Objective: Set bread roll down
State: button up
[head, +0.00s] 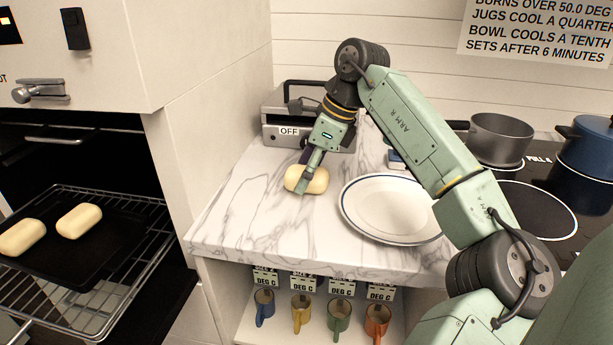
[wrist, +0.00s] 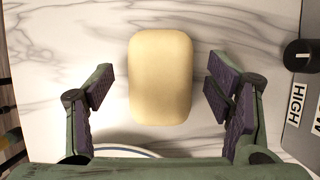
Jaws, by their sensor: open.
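A pale bread roll (head: 312,180) sits on the marble counter, left of a white plate with a blue rim. My gripper (head: 306,172) is right over the roll in the head view, its near finger in front of it. In the wrist view the roll (wrist: 160,77) lies between the two open fingers of my gripper (wrist: 161,95), with a gap on each side. The fingers do not touch it there.
The plate (head: 385,207) is close on the right. A grey appliance marked OFF (head: 288,131) stands behind. Two more rolls (head: 79,221) lie on a dark tray in the open oven at left. Pots (head: 501,138) stand on the hob at right. Several mugs (head: 301,313) are below the counter.

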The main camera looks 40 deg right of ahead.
aim_at(300, 171)
jog(key=shift+f, duration=0.15)
jog(key=c, duration=1.3)
jog(key=shift+r, duration=0.65)
jog(key=shift+s+a+r+b, duration=0.2)
jog(key=shift+r+b, duration=0.2)
jog(key=shift+r, duration=0.15)
jog(key=shift+s+a+r+b, duration=0.1)
jog(key=shift+a+r+b, duration=0.05)
jog(key=shift+r+b, duration=0.3)
jog(key=s+a+b, duration=0.1)
jog(key=s+a, duration=0.2)
jog(key=s+a+r+b, duration=0.1)
jog(key=s+a, duration=0.2)
jog(key=a, duration=0.1)
jog(key=s+a+b, duration=0.2)
jog(key=s+a, duration=0.2)
jog(key=shift+s+a+r, duration=0.1)
jog(key=shift+r, duration=0.3)
